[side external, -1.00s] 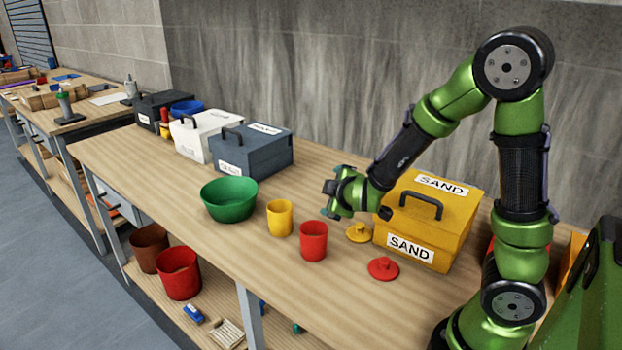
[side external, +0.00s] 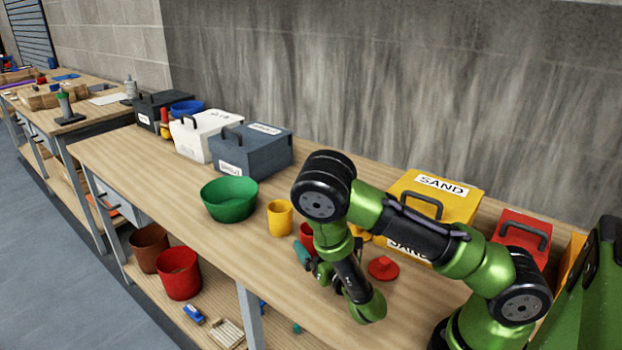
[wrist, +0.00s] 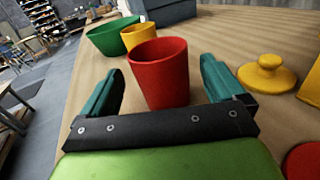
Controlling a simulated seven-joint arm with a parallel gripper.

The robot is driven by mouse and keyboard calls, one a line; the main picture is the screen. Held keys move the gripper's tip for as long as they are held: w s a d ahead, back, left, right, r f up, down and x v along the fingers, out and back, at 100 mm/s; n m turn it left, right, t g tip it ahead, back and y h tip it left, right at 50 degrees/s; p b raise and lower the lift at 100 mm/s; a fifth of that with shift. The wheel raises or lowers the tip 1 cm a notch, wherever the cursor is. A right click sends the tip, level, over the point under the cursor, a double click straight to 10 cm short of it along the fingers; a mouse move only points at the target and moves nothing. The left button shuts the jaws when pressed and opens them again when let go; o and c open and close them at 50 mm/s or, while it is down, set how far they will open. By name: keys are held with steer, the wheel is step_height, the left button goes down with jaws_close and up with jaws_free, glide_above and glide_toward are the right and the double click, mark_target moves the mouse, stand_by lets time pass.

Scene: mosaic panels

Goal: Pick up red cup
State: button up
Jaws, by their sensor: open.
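The red cup (wrist: 160,76) stands upright on the wooden bench, and in the wrist view it sits between and just beyond my open fingers. In the side view only a sliver of the red cup (side external: 306,233) shows, the rest hidden behind my arm. My gripper (wrist: 158,85) is open and empty, low over the bench, with one teal finger on each side of the cup's near part. In the side view my gripper (side external: 309,262) is partly hidden by my own arm. I cannot tell whether a finger touches the cup.
A yellow cup (side external: 280,218) and green bowl (side external: 229,200) stand just beyond the red cup. A yellow lid (wrist: 267,75) and red lid (side external: 383,268) lie to the right. The yellow SAND box (side external: 455,205) stands behind my arm. The bench's front edge is close by.

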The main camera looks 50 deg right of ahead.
mark_target(309, 229)
steer(key=shift+x, duration=2.75)
steer(key=c, duration=1.1)
